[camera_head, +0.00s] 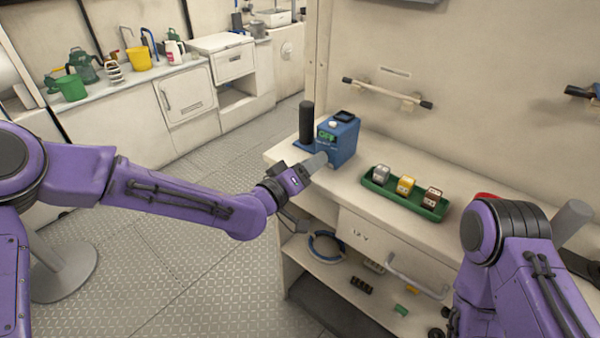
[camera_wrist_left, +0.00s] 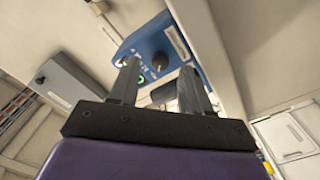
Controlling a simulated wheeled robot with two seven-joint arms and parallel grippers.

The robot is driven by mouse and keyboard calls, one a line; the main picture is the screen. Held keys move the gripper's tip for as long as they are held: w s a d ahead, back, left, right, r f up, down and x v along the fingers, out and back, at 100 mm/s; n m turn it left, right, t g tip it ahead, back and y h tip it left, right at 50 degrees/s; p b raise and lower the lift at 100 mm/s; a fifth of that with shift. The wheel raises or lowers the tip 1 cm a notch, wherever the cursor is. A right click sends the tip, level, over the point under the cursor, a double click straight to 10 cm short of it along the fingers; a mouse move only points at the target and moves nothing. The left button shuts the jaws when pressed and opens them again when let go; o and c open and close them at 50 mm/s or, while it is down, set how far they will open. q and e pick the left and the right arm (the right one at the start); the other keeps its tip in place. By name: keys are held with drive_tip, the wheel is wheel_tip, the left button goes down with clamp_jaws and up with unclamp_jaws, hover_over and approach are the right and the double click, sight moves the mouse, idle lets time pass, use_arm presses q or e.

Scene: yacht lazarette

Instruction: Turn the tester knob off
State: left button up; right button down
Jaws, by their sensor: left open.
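The blue tester (camera_head: 338,139) stands at the left end of the counter, with a small green-lit display on its front. In the left wrist view, its blue panel (camera_wrist_left: 183,44) carries a round dark knob (camera_wrist_left: 159,62), which appears between my fingertips in the picture. My left gripper (camera_head: 317,161) is open, close in front of the tester; it also shows in the left wrist view (camera_wrist_left: 160,73). I cannot tell whether a finger touches the knob. My right gripper is not in view.
A black cylinder (camera_head: 306,122) stands just left of the tester. A green tray (camera_head: 408,204) with three small blocks lies to its right on the counter (camera_head: 358,178). A rail (camera_head: 386,93) is on the wall above. A lower shelf holds a blue hose coil (camera_head: 326,247).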

use_arm(q)
drive_tip(key=v, duration=0.8)
drive_tip(key=shift+s+b, duration=0.15)
drive_tip(key=shift+b, duration=0.3)
drive_tip(key=shift+a, duration=0.15)
drive_tip(key=s+a+f+n+g+y, duration=0.2)
drive_tip(key=s+a+f+y, duration=0.15)
drive_tip(key=f, duration=0.55)
drive_tip(key=s+a+f+n+g+y, duration=0.25)
drive_tip(key=a+f, duration=0.25)
drive_tip(key=f, duration=0.3)
drive_tip(key=s+a+f+n+g+y, duration=0.15)
drive_tip(key=s+a+f+y, duration=0.25)
drive_tip(key=f, duration=0.5)
drive_tip(key=s+a+f+g+y, duration=0.1)
drive_tip(key=s+a+f, duration=0.2)
drive_tip(key=s, duration=0.4)
drive_tip(key=s+a+f+g+y, duration=0.1)
drive_tip(key=s+a+f+g, duration=0.1)
drive_tip(key=s+a+f, duration=0.2)
drive_tip(key=s+a+f+m+g+y, duration=0.1)
drive_tip(key=s+a+f, duration=0.3)
drive_tip(key=s, duration=0.5)
drive_tip(key=shift+s+g+y, duration=0.4)
drive_tip(key=shift+g+y, duration=0.1)
drive_tip(key=shift+g, duration=0.2)
